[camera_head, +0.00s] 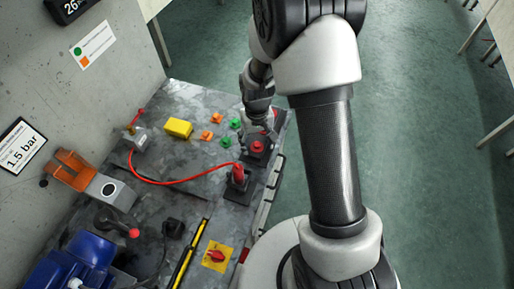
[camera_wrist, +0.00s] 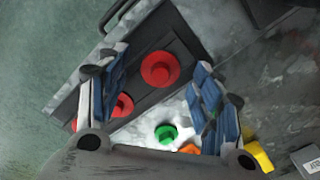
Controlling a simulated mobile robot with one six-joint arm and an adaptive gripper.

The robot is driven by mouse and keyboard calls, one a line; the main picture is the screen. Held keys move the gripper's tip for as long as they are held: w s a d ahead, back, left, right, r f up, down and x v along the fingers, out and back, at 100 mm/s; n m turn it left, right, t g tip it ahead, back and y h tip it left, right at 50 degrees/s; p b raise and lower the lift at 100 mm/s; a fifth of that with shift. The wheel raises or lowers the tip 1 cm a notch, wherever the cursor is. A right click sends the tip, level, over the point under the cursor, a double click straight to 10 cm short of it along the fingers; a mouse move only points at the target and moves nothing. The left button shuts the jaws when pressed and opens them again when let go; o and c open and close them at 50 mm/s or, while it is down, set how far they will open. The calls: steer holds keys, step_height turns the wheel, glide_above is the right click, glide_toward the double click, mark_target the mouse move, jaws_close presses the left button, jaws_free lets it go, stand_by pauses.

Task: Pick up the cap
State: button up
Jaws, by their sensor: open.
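A red, round, cap-like piece (camera_wrist: 160,69) with a raised centre sits on a dark plate in the wrist view. A second red round piece (camera_wrist: 122,105) is beside it, partly hidden by the left finger. The frames do not settle which one is the cap. My gripper (camera_wrist: 159,64) is open and empty, pointing down, with its fingers either side of the first red piece in the picture; no contact shows. In the head view my gripper (camera_head: 262,126) is at the bench's far right edge, close to a red piece on a black base (camera_head: 257,147).
Small green (camera_head: 225,141) and orange (camera_head: 207,134) pieces and a yellow block (camera_head: 178,128) lie left of my gripper. A red plug (camera_head: 238,174) with a red hose (camera_head: 180,182) stands nearer. A blue motor (camera_head: 75,262) is at lower left. Open floor (camera_head: 430,150) lies right.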

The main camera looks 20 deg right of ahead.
steer(key=shift+r, duration=0.15)
steer(key=shift+c, duration=0.2)
steer(key=c, duration=1.2)
